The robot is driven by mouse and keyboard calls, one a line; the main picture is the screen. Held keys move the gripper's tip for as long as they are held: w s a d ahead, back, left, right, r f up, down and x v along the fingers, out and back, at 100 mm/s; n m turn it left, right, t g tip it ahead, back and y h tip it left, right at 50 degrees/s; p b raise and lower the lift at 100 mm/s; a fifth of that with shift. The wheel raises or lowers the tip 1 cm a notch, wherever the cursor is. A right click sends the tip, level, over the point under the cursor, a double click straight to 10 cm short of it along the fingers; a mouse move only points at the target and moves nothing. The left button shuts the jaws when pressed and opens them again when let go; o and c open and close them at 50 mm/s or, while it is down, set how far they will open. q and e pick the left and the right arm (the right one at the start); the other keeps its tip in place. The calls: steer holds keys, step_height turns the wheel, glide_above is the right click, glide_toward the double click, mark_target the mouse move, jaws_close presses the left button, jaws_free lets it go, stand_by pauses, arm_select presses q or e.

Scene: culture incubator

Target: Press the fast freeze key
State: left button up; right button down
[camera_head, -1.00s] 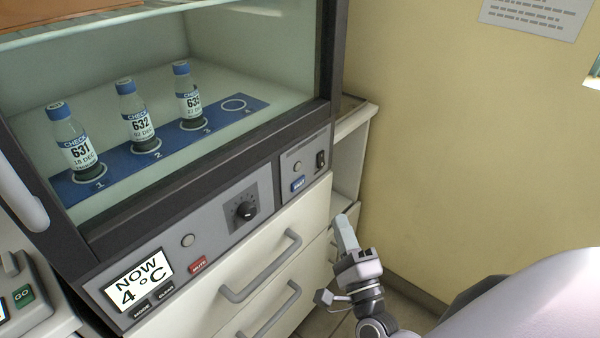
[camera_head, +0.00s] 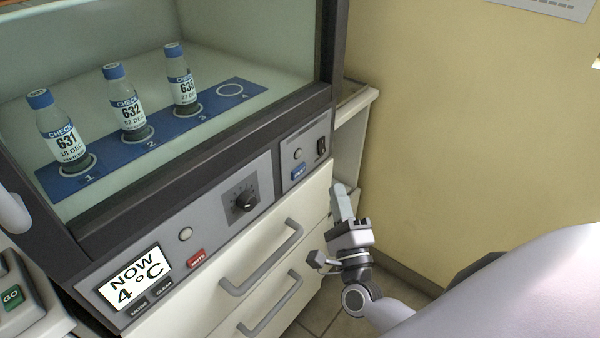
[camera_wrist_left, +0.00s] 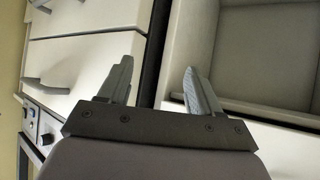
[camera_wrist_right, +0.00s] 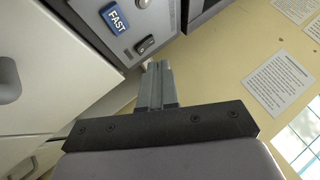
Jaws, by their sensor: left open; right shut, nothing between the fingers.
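The fast freeze key is a blue key marked FAST (camera_head: 299,172) on the small right-hand panel of the incubator front. It shows large in the right wrist view (camera_wrist_right: 114,17), at the upper left. My right gripper (camera_head: 340,190) is shut and empty, just below and to the right of that panel, apart from the key. In the right wrist view its closed fingers (camera_wrist_right: 157,68) point toward the panel's lower corner, beside the black rocker switch (camera_wrist_right: 146,44). My left gripper (camera_wrist_left: 157,75) is open and empty, away from the key, and shows only in its own wrist view.
The panel also has a dial (camera_head: 244,201), a red MUTE key (camera_head: 196,259) and a display (camera_head: 136,278) reading NOW 4°C. Bottles stand on a blue strip (camera_head: 215,100) inside. Drawer handles (camera_head: 262,262) project below the panel. A yellow wall (camera_head: 460,130) is at the right.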

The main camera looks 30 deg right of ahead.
mark_target(299, 171)
steer(key=w+a+b, duration=0.1)
steer(key=w+a, duration=0.1)
steer(key=w, duration=0.3)
steer(key=shift+w+a+b, duration=0.15)
steer(key=shift+w+b, duration=0.15)
steer(key=shift+w, duration=0.05)
stand_by(0.6)
stand_by(0.9)
steer(key=shift+w, duration=0.1)
steer(key=shift+w+a, duration=0.15)
steer(key=shift+w, duration=0.1)
